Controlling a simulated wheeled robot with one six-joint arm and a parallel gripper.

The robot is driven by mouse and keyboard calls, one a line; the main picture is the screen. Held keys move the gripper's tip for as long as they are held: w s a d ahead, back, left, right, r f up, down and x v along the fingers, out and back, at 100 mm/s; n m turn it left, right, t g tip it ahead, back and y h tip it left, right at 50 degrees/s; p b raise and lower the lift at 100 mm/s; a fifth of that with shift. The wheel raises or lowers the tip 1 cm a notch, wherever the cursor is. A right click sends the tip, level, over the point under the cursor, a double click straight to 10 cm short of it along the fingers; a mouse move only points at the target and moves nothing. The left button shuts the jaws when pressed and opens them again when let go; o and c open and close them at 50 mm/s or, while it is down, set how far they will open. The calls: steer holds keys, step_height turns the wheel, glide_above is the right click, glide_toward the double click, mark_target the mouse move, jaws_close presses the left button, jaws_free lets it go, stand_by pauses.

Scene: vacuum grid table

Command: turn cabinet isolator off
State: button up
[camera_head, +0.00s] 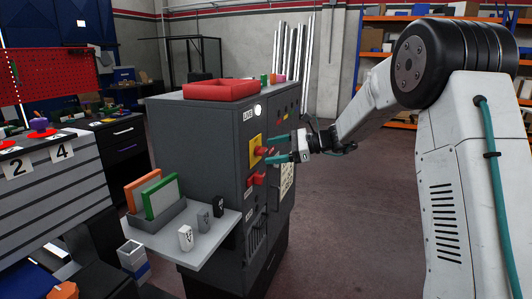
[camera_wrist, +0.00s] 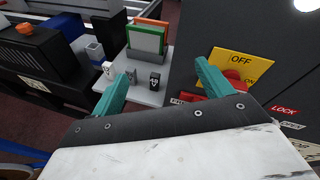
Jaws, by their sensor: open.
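A dark grey cabinet (camera_head: 200,150) stands in the middle of the head view. On its front is a yellow isolator plate (camera_head: 254,146) with a red handle (camera_head: 262,151). My gripper (camera_head: 270,151) is open, its two teal fingers apart close to the handle. In the wrist view, the plate (camera_wrist: 232,54) reads OFF and the red handle (camera_wrist: 236,75) is partly hidden behind my gripper's right finger. My open gripper (camera_wrist: 165,70) has nothing between its fingers there. I cannot tell whether a finger touches the handle, nor its exact setting.
A red tray (camera_head: 220,90) lies on top. Below the isolator are a second red handle (camera_head: 256,179) and LOCK/OPEN labels (camera_wrist: 284,110). Floor to the right is clear.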

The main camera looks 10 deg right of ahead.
mark_target(265, 151)
steer(key=w+d+f+m+t, duration=0.5)
steer(key=w+d+f+m, duration=0.15)
steer(key=w, duration=0.35)
steer(key=shift+y, duration=0.3)
steer(key=x, duration=0.7)
steer(key=shift+w+a, duration=0.1)
steer(key=shift+w, duration=0.15)
steer(key=c, duration=1)
